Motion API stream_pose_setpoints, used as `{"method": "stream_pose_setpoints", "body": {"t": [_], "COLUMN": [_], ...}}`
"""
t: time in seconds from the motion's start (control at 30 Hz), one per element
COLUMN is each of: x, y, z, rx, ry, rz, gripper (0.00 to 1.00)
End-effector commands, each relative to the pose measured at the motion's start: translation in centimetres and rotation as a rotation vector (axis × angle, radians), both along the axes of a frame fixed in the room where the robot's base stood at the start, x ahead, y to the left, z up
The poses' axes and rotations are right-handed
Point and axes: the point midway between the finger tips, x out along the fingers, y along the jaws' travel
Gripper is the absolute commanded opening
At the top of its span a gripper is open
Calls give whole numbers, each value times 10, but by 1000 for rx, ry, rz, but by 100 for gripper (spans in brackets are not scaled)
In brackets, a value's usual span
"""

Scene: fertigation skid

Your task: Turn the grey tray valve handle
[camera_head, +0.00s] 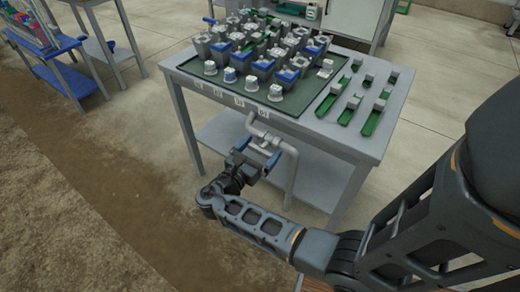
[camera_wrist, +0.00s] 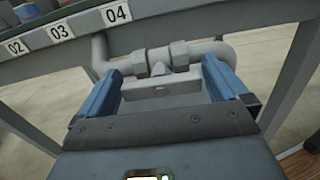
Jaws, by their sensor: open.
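The grey valve handle (camera_wrist: 160,90) is a flat bar in the middle of the wrist view, below the grey valve body (camera_wrist: 158,62) on its pipe. The valve also shows in the head view (camera_head: 263,134) at the front of the table. My gripper (camera_wrist: 161,72) is open, with one blue finger to each side of the handle. In the head view my gripper (camera_head: 259,151) is just in front of the valve and partly hides the handle.
The grey table (camera_head: 345,140) carries a green tray of pots with grey and blue tops. Small green channels (camera_head: 373,121) lie at its right. Number labels (camera_wrist: 116,13) run along the table edge above the valve. A bent pipe (camera_head: 291,165) and table legs are close to my gripper.

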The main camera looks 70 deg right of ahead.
Motion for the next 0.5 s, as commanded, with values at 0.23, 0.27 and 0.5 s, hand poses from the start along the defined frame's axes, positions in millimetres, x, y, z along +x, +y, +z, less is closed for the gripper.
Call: {"method": "stream_pose_setpoints", "body": {"t": [0.23, 0.27, 0.5], "x": [0, 0, 0], "y": [-1, -1, -1], "z": [0, 0, 0], "rx": [0, 0, 0], "ry": [0, 0, 0], "rz": [0, 0, 0], "gripper": [99, 96, 73]}}
